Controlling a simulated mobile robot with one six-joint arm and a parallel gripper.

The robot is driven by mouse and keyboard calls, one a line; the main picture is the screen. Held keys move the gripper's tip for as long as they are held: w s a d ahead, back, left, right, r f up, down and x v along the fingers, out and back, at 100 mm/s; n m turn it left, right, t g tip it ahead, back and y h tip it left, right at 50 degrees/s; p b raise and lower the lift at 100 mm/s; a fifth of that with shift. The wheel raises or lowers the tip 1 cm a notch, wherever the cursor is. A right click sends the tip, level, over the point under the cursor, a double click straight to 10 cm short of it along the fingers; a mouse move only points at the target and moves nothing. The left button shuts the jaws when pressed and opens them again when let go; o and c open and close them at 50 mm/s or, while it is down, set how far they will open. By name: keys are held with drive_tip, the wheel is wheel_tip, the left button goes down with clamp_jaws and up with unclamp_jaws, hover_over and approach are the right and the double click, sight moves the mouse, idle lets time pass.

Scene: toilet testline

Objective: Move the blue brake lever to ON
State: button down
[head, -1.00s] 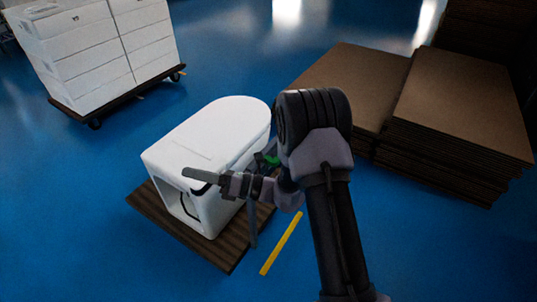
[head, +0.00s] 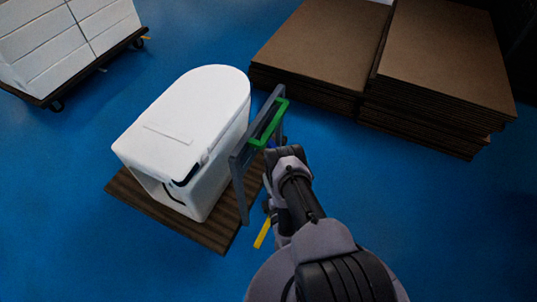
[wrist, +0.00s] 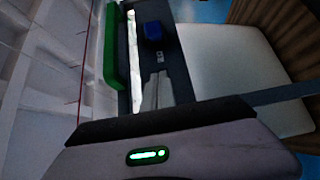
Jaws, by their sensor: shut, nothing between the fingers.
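The blue brake lever (wrist: 153,32) shows in the wrist view as a small blue block on a dark grey upright panel (wrist: 181,75), with small white markings below it. In the head view only a small blue spot (head: 271,143) shows by the grey frame with the green handle (head: 268,125). My gripper (wrist: 158,76) shows at the lower middle of the wrist view, shut and empty, its narrow fingers pointing toward the panel just below the blue lever. A gap seems to remain between them. In the head view my arm hides most of the gripper. The lever's setting cannot be read.
A white rounded unit (head: 190,125) stands on a brown slatted base (head: 215,236) left of the frame. Brown board stacks (head: 440,60) stand behind right. A trolley with white boxes (head: 75,40) is far left. A yellow strip (head: 263,233) lies nearby; blue floor is open at right.

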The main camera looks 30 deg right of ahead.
drive_tip(key=b, duration=0.5)
approach(270, 143)
drive_tip(key=w+a+f, duration=0.2)
drive_tip(key=w+a, duration=0.2)
drive_tip(key=w, duration=0.1)
drive_tip(key=d, duration=0.3)
drive_tip(key=shift+w+d+r, duration=0.1)
drive_tip(key=shift+w+r, duration=0.05)
drive_tip(key=shift+d, duration=0.1)
